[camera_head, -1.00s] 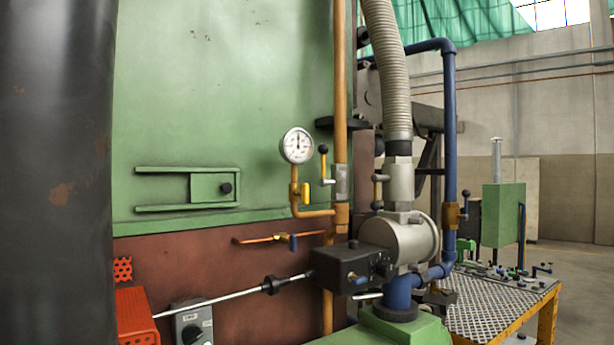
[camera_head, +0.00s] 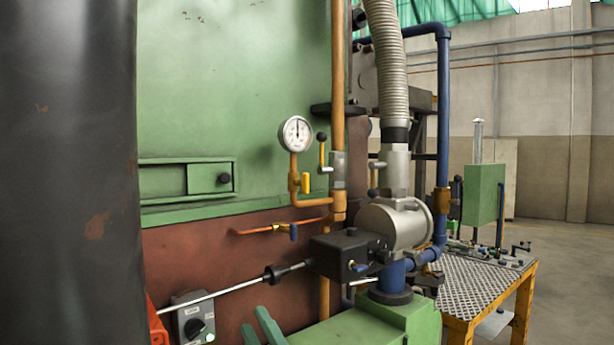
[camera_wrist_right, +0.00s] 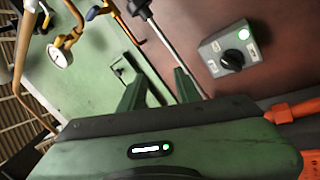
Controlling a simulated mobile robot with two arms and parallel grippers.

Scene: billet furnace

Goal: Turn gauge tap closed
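The gauge tap is a small yellow lever (camera_head: 306,183) on the orange pipe just below the round white pressure gauge (camera_head: 296,133). The lever stands upright, roughly in line with the pipe stem beside it. In the right wrist view the gauge (camera_wrist_right: 60,55) is at the upper left. My right gripper (camera_head: 255,320) shows only its green fingertips at the bottom of the head view, well below the tap. In the right wrist view its two fingers (camera_wrist_right: 160,80) are apart with nothing between them. My left gripper is in neither view.
A grey switch box (camera_head: 192,318) with a black knob and lit green lamp is close to my right gripper. A steel rod (camera_head: 235,290) runs to a black box (camera_head: 345,253) below the tap. A blue-handled valve (camera_head: 292,232) sits between. A chequered-top table (camera_head: 470,287) stands right.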

